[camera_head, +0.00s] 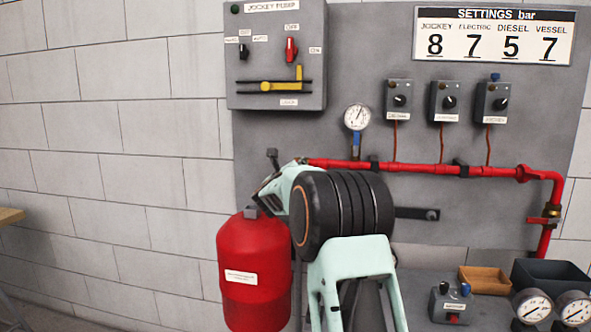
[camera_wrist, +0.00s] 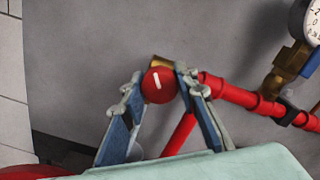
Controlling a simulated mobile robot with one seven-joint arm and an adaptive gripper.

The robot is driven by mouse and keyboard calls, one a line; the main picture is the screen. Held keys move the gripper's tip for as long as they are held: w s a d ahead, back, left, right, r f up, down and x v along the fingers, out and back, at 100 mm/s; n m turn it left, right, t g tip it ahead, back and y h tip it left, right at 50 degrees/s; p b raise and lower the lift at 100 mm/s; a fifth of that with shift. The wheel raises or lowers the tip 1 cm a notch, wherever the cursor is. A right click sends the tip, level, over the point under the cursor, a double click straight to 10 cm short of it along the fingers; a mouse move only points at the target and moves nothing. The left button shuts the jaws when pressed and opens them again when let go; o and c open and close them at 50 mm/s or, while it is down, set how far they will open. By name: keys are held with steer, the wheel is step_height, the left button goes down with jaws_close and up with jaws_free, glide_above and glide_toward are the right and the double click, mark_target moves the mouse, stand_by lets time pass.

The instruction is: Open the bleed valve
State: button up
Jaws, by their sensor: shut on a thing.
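The bleed valve shows in the wrist view as a round red knob (camera_wrist: 159,86) with a white mark, with a brass part (camera_wrist: 161,61) behind it. It is at the left end of the red pipe. The white mark is slanted. My gripper (camera_wrist: 160,90) has one blue-and-grey finger on each side of the knob and is shut on it. In the head view my arm hides the knob and most of my gripper.
A red pipe (camera_head: 415,168) runs along the grey panel, with a pressure gauge (camera_head: 357,117) above it. A red vessel (camera_head: 254,265) stands close below my wrist. A control box (camera_head: 277,55) hangs above. Gauges (camera_head: 532,306) and bins (camera_head: 484,279) sit lower right.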

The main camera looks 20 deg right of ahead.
steer(key=n+p, duration=0.1)
steer(key=n, duration=0.5)
steer(key=shift+n, duration=0.3)
steer(key=n+p, duration=0.1)
steer(key=n, duration=0.2)
steer(key=shift+n, duration=0.3)
steer(key=n+p, duration=0.2)
steer(key=n, duration=0.1)
steer(key=shift+n, duration=0.3)
steer(key=n+p, duration=0.2)
steer(key=n, duration=0.2)
steer(key=shift+n+p, duration=1)
steer(key=shift+n, duration=1.5)
steer(key=o, duration=1.2)
